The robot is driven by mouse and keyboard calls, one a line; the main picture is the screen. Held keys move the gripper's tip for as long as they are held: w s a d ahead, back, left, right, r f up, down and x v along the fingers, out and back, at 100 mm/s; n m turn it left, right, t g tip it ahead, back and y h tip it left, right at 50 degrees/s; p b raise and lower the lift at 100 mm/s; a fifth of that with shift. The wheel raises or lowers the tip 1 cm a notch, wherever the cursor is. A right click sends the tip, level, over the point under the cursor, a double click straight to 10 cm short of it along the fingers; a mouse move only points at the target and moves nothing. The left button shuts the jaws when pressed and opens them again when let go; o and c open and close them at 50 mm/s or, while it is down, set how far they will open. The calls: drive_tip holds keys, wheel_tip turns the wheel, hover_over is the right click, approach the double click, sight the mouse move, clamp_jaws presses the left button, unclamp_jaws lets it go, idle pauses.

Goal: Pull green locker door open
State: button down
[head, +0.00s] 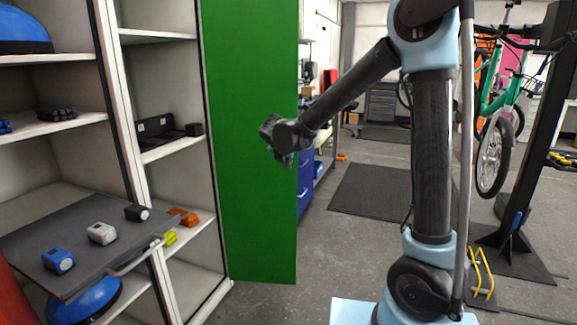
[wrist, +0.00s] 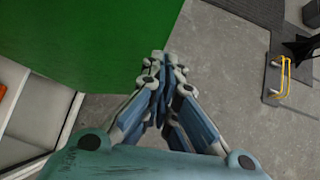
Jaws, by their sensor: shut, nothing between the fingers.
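The green locker door (head: 250,150) stands open at the right side of the locker's inner shelves in the head view. It hangs like a tall flat panel. In the wrist view the door (wrist: 80,50) fills the upper left. My gripper (head: 281,150) is in front of the door's right part in the head view. In the wrist view my gripper (wrist: 157,65) is shut and empty, with its fingertips by the door's lower right edge. I cannot tell whether they touch the door. No handle shows on the visible face.
The locker shelves (head: 165,150) at the left hold small items. A grey board (head: 85,235) with several small devices juts out. A dark mat (head: 370,195) lies on the floor. A green bike (head: 492,140) and stand are at the right. The floor between is clear.

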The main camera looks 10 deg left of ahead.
drive_tip(key=v, duration=0.7)
drive_tip(key=s+d+f+m+g, duration=0.1)
drive_tip(key=s+d+m, duration=0.3)
drive_tip(key=d, duration=0.6)
drive_tip(key=s+d+f+m+g+h, duration=0.1)
drive_tip(key=d+m+g, duration=0.1)
drive_tip(key=d+m, duration=0.55)
drive_tip(key=s+d+f+m+g, duration=0.1)
drive_tip(key=s+d+m, duration=0.25)
drive_tip(key=d, duration=0.75)
drive_tip(key=s+d+f+m+g, duration=0.1)
drive_tip(key=s+d+f+m, duration=0.4)
drive_tip(key=s+m, duration=0.4)
drive_tip(key=s+d+f+m+g+y, duration=0.1)
drive_tip(key=s+d+f+m, duration=0.5)
drive_tip(key=s+m, duration=0.4)
drive_tip(key=shift+s+d+m+g+y, duration=0.3)
drive_tip(key=shift+d+m+g, duration=0.15)
drive_tip(key=shift+d, duration=0.25)
drive_tip(key=shift+d, duration=0.1)
